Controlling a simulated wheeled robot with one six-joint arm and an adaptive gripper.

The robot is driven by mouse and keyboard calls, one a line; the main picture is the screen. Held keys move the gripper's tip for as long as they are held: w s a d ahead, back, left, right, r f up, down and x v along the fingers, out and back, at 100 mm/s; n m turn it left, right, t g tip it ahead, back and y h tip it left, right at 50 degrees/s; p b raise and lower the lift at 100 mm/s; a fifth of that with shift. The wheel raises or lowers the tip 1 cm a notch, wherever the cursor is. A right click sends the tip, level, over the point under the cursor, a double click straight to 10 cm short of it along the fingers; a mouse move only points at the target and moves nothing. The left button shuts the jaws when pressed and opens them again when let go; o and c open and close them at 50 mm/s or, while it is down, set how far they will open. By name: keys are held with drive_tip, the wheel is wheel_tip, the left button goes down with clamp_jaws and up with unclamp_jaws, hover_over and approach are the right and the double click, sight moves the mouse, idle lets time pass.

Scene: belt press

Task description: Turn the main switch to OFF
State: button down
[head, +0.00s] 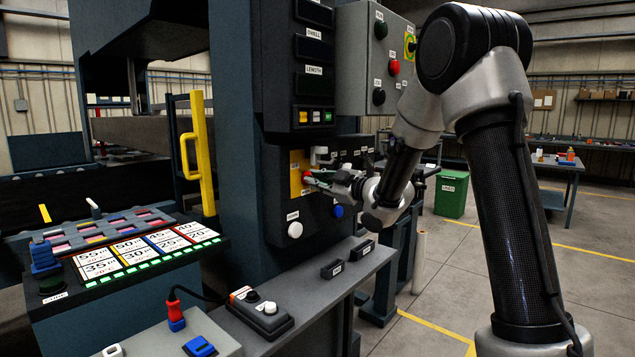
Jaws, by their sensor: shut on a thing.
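The main switch (307,174) looks like a red handle on a yellow plate (296,163), set in the dark control panel on the press column. Its markings and exact angle are too small to read. My gripper (318,179) reaches in from the right at the plate. Its jaws are shut on the red switch handle, and they hide part of it.
A white button (295,230) and a blue button (338,212) sit below on the same panel. A grey box (373,60) with several buttons is above. A yellow handle (198,150) stands at left. A grey shelf (350,282) lies below.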

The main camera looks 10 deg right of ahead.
drive_tip(key=shift+n, duration=0.5)
drive_tip(key=c, duration=1.5)
unclamp_jaws()
drive_tip(key=shift+o, duration=0.2)
